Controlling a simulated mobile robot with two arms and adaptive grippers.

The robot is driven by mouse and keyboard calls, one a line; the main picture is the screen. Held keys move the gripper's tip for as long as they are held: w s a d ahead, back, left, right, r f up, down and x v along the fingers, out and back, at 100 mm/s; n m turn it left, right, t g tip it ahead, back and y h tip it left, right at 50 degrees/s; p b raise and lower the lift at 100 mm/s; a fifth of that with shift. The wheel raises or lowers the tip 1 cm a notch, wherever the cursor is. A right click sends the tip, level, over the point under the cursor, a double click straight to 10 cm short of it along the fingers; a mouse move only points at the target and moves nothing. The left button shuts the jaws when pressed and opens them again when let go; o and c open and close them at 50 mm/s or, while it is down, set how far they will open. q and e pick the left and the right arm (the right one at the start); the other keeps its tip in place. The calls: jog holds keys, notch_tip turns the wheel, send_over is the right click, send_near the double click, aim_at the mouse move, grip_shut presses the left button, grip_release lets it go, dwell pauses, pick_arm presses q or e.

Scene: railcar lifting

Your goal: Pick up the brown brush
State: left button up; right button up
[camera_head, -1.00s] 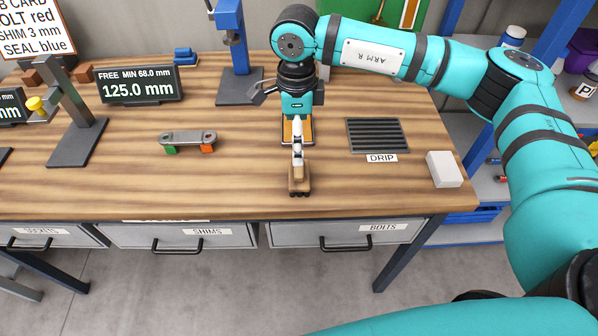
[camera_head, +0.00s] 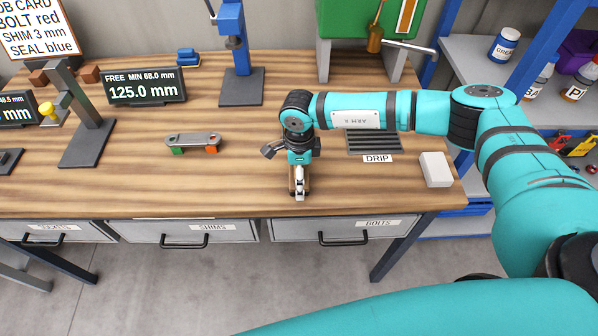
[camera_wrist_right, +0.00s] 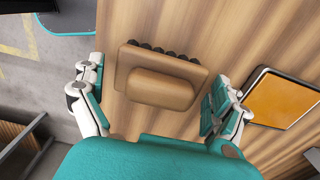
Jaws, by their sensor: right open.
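The brown brush (camera_wrist_right: 160,84) lies on the wooden bench near its front edge, with a raised brown grip block on top and dark bristles showing along one side. In the head view only a sliver of it (camera_head: 291,184) shows behind my right gripper (camera_head: 300,184). In the right wrist view my right gripper (camera_wrist_right: 155,97) is open, with one finger on each side of the brush. Gaps show between the fingers and the brush. My left gripper is not in view.
An orange pad in a dark frame (camera_wrist_right: 284,98) lies beside the right finger. A drip grate (camera_head: 375,143) and a white block (camera_head: 436,169) are to the right. A metal link (camera_head: 193,140) lies left, with clear bench between. The front edge (camera_head: 240,214) is close.

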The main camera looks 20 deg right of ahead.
jog(key=c, duration=1.1)
jog(key=shift+r, duration=0.1)
